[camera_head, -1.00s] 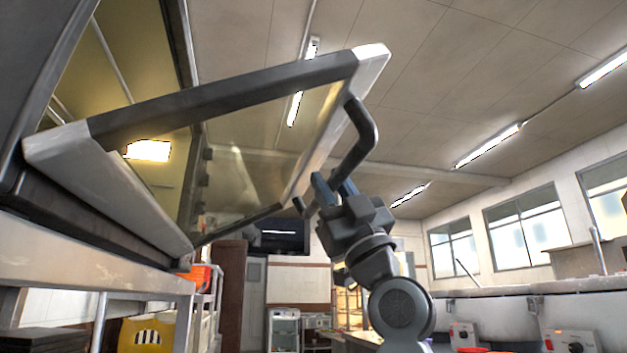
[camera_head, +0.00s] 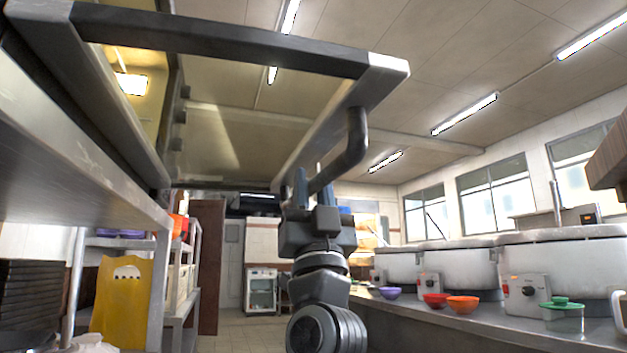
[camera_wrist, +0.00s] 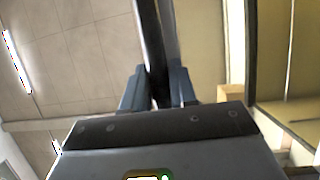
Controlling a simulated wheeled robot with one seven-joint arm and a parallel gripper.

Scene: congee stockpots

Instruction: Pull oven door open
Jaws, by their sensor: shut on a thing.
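The oven door (camera_head: 225,37) is a dark-framed glass panel with pale edges, seen from below in the head view. It stands swung out from the oven at the upper left. A dark curved bar handle (camera_head: 352,150) runs along its outer edge. My gripper (camera_head: 309,190) is shut on the handle, with its two fingers on either side of the bar. In the wrist view the handle (camera_wrist: 150,40) passes between the blue-grey fingers (camera_wrist: 158,88). The far end of the handle is partly hidden behind my gripper.
A metal stand (camera_head: 80,165) is at the left, with a yellow container (camera_head: 122,300) below. At the right a counter holds several large pots (camera_head: 555,260), bowls (camera_head: 462,305) and a green-lidded jar (camera_head: 562,312). The floor (camera_head: 235,335) between is clear.

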